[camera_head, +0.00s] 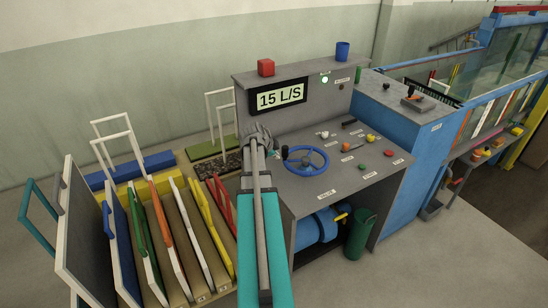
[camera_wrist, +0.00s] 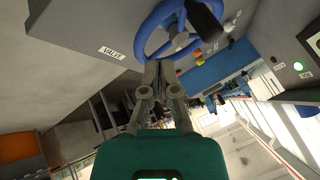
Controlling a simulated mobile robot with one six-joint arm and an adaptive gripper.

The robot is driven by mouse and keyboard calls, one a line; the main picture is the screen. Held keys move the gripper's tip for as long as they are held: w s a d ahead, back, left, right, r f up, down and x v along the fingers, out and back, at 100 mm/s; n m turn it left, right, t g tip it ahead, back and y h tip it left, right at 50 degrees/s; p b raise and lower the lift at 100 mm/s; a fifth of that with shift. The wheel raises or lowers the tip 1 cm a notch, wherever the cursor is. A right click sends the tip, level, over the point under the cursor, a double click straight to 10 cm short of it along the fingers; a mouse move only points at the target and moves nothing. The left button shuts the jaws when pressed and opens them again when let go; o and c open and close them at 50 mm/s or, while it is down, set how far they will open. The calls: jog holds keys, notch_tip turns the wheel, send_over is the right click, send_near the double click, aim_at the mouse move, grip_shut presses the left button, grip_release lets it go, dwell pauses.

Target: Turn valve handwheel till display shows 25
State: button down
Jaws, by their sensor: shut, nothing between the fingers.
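The blue valve handwheel (camera_head: 305,160) lies on the sloping grey console panel. It also shows at the top of the wrist view (camera_wrist: 145,30), with a black knob (camera_wrist: 204,20) standing on its rim. The display (camera_head: 280,96) on the upright panel reads "15 L/S". My gripper (camera_wrist: 158,68) is shut and empty, with its fingertips close to the wheel's near rim in the wrist view. I cannot tell whether they touch it. In the head view my arm comes up left of the wheel, and the fingertips are not clear.
Small knobs and buttons, including a red one (camera_head: 389,153), sit right of the wheel. A rack of coloured panels (camera_head: 165,225) stands left. A green bin (camera_head: 359,235) stands below right.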

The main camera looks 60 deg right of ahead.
jog(key=d+f+b, duration=0.4)
jog(key=d+f, duration=0.1)
jog(key=d, duration=0.2)
jog(key=shift+w+d+f+b, duration=0.2)
jog(key=shift+d+b, duration=0.15)
jog(key=shift+b, duration=0.05)
jog(key=shift+d, duration=0.2)
dwell(0.5)
